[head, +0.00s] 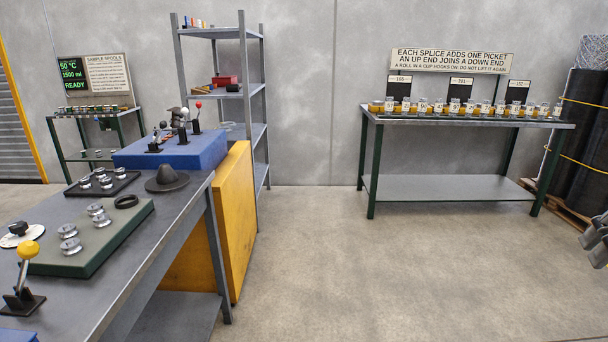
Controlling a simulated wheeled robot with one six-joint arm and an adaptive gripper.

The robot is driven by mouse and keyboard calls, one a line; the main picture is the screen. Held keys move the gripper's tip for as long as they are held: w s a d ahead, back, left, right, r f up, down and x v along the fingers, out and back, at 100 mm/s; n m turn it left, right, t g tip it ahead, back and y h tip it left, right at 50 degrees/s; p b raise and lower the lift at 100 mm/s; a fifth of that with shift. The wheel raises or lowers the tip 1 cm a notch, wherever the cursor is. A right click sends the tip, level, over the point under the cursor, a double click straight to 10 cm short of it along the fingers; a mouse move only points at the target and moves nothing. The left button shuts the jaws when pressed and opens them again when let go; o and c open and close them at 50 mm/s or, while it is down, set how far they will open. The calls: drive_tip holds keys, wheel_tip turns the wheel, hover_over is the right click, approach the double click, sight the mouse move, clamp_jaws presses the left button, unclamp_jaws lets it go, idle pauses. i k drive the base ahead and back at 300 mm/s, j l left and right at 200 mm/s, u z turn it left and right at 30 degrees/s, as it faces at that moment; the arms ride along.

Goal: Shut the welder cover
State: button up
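No part in view is plainly marked as the welder or its cover, so I cannot tell which it is or whether it is open. A blue box (180,153) stands at the far end of the left bench, with black-based levers on top, one with a red knob (198,105) and one with a white knob. A lever with a yellow knob (28,250) stands at the bench's near left. My gripper (597,243) is only partly in view at the right edge, in the air, far from the bench. The frame cuts it off, so its opening is unclear.
The left bench (150,250) carries a grey-green block (95,247) with metal spools, a black tray (100,187) and a dark cone (167,180). A yellow panel (232,222) stands beside it. The middle floor is clear.

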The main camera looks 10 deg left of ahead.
sight(177, 115)
drive_tip(key=i+u, duration=0.3)
drive_tip(key=i, duration=0.15)
drive_tip(key=i+u, duration=0.35)
drive_tip(key=i+l+u, duration=0.3)
drive_tip(key=i, duration=0.2)
drive_tip(key=i+l+u, duration=0.3)
drive_tip(key=u, duration=0.15)
drive_tip(key=i+l+u, duration=0.3)
drive_tip(key=u, duration=0.15)
drive_tip(key=i+l+u, duration=0.1)
drive_tip(key=i+l, duration=0.15)
drive_tip(key=i+l+u, duration=0.1)
drive_tip(key=l, duration=0.4)
drive_tip(key=i+l+u, duration=0.1)
drive_tip(key=i+l, duration=0.2)
drive_tip(key=l, duration=0.1)
